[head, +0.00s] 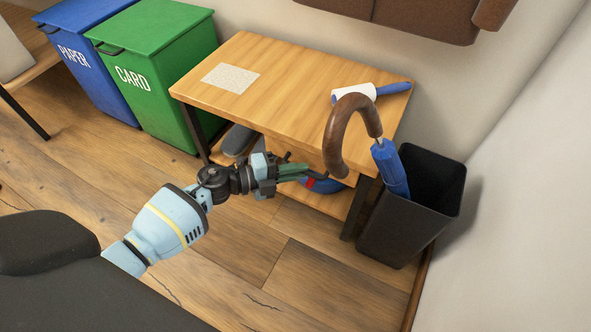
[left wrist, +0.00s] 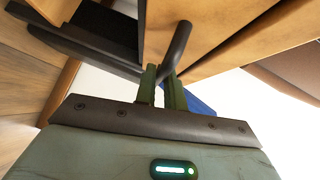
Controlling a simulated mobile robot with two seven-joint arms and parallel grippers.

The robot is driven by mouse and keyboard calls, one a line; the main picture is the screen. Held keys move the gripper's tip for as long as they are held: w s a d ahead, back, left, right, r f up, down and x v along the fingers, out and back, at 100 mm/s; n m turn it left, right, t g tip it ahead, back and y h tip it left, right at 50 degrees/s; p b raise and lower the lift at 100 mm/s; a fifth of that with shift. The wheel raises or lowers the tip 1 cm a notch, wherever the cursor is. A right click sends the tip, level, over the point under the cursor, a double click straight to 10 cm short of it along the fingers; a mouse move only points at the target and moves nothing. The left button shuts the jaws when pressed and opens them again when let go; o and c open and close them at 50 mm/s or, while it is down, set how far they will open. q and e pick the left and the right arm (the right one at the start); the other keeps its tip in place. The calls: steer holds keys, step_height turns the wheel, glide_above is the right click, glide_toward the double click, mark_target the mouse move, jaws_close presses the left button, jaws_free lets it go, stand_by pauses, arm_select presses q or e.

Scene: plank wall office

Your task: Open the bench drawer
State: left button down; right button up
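The wooden bench (head: 285,85) stands against the wall, with its drawer under the top. The drawer front is mostly hidden behind my left gripper in the head view; a pale wood panel of it (left wrist: 205,32) shows in the left wrist view. A dark bar handle (left wrist: 180,45) sticks out from this panel. My left gripper (head: 300,170) is at the bench's front, below the top's edge. Its green fingers (left wrist: 163,85) lie on either side of the handle's near end, close together, and look shut on it. I cannot tell how far out the drawer is. My right gripper is not in view.
A brown-handled blue umbrella (head: 391,170) leans in a black bin (head: 425,200) right of the bench. A lint roller (head: 370,92) and a paper sheet (head: 230,78) lie on top. A green bin (head: 160,65) and blue bin (head: 85,60) stand left. Floor (head: 245,235) in front is clear.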

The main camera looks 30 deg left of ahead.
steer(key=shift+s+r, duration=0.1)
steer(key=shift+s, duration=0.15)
